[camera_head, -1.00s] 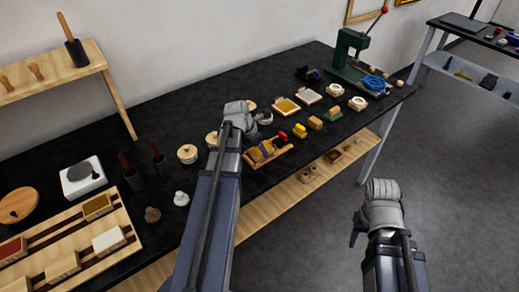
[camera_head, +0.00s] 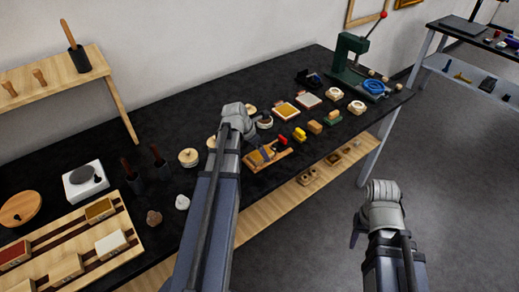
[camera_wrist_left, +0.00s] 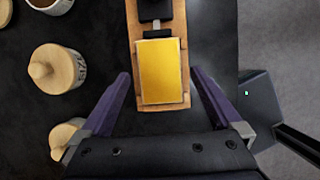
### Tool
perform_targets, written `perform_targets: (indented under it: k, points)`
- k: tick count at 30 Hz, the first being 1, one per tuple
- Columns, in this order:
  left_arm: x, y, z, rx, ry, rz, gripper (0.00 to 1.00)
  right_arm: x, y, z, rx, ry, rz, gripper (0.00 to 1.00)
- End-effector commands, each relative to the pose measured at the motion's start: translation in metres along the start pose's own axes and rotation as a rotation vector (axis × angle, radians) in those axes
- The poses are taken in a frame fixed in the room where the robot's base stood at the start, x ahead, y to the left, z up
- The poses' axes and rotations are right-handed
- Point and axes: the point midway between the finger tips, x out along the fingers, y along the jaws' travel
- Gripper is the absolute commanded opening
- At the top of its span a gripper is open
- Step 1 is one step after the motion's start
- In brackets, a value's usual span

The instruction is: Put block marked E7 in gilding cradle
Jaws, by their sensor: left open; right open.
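A wooden holder (camera_head: 281,152) lies near the table's front edge. In the left wrist view this holder (camera_wrist_left: 132,22) bears a gold-faced block (camera_wrist_left: 161,70), with a dark clamp-like part above it. I cannot tell whether this is the gilding cradle. No E7 mark is legible on any block. My left gripper (camera_wrist_left: 160,74) is open, with its fingers on either side of the block and clear of it; in the head view it hangs over the holder. My right gripper (camera_head: 357,232) is open and empty, off the table over the floor.
A slotted wooden rack (camera_head: 129,251) with several coloured blocks stands at the lower left. Lidded jars (camera_wrist_left: 58,68) stand left of the holder. A yellow piece (camera_head: 299,134), small blocks and a green press (camera_head: 348,55) are to the right.

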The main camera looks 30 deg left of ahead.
Motion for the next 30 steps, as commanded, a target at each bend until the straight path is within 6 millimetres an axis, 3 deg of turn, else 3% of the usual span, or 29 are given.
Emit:
perform_targets:
  k: [1, 16, 21, 30]
  points:
    - [-0.013, 0.000, 0.002, -0.001, 0.000, 0.000, 0.99, -0.013, 0.001, 0.001, 0.000, 0.000, 0.000, 0.50]
    - [-0.092, -0.001, 0.002, 0.000, 0.000, 0.001, 0.99, -0.086, 0.008, 0.005, -0.001, 0.000, 0.000, 0.50]
    - [-0.103, 0.000, 0.001, 0.000, 0.000, 0.000, 0.99, -0.095, 0.009, 0.006, -0.001, 0.000, 0.000, 0.50]
    - [-0.102, 0.000, 0.000, 0.001, 0.000, 0.000, 0.99, -0.094, 0.009, 0.005, -0.001, 0.000, 0.000, 0.50]
